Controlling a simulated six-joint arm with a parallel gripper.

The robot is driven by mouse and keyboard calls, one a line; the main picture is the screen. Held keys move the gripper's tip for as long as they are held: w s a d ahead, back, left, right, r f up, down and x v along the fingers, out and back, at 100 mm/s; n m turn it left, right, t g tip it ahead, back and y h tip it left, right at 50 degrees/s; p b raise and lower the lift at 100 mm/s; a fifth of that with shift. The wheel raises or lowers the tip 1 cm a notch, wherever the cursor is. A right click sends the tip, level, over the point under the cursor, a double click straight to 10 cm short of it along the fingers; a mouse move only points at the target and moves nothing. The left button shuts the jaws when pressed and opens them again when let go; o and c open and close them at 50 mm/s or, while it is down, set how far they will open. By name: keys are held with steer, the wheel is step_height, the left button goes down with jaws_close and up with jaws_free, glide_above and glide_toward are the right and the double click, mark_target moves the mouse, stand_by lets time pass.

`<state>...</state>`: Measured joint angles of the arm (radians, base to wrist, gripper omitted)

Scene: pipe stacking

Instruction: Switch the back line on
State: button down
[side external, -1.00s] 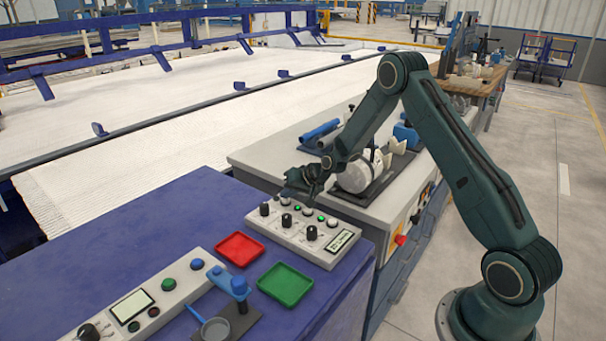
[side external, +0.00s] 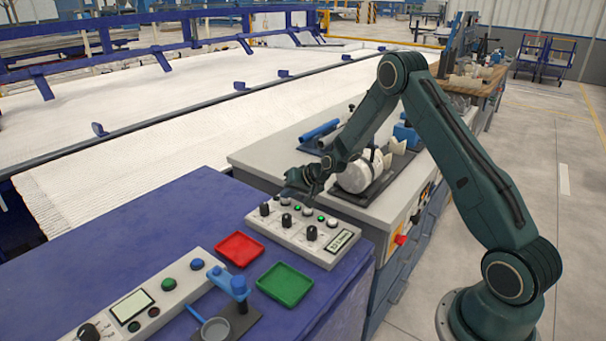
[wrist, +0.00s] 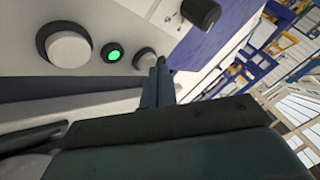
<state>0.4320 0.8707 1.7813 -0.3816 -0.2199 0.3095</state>
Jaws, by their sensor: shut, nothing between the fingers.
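The grey control box (side external: 300,240) stands on the blue bench, with several black knobs, small green lamps and a small display (side external: 341,240). My gripper (side external: 300,192) is shut and empty, low over the back edge of the box. In the wrist view, the shut fingertips (wrist: 160,66) are right beside a pale round fitting (wrist: 144,57); I cannot tell whether they touch. A lit green lamp (wrist: 113,53) and a larger white round part (wrist: 68,47) lie to its left. A black knob (wrist: 202,12) and small toggle switches show above. The fingers partly hide the box's back edge.
A red tray (side external: 239,249) and a green tray (side external: 285,285) lie in front of the box. A second control panel (side external: 150,305) and a blue-handled fixture (side external: 238,284) stand nearer. The bench's left side is clear.

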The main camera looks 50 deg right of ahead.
steer(key=shift+f, duration=0.5)
stand_by(0.3)
steer(key=shift+r, duration=3.45)
